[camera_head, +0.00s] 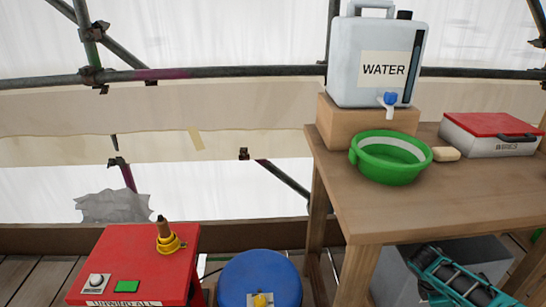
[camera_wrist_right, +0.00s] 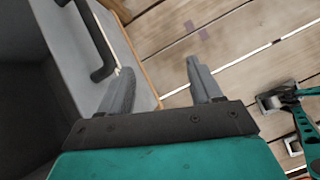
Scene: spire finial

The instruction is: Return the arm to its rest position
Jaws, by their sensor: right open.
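My right arm (camera_head: 455,280), teal and black, shows at the lower right of the head view, in front of the table's lower part. My right gripper (camera_wrist_right: 158,85) is open in the right wrist view. Its two grey fingers stand apart with nothing between them, above wooden floor boards. In the head view its fingertips cannot be made out. My left gripper is in neither view.
A wooden table (camera_head: 400,222) holds a water container (camera_head: 350,75) on a block, a green basin (camera_head: 385,172), soap (camera_head: 446,154) and a red-lidded box (camera_head: 490,143). A red control box (camera_head: 125,250) and blue drum (camera_head: 260,277) stand left. A grey box (camera_wrist_right: 75,60) lies beside my right gripper.

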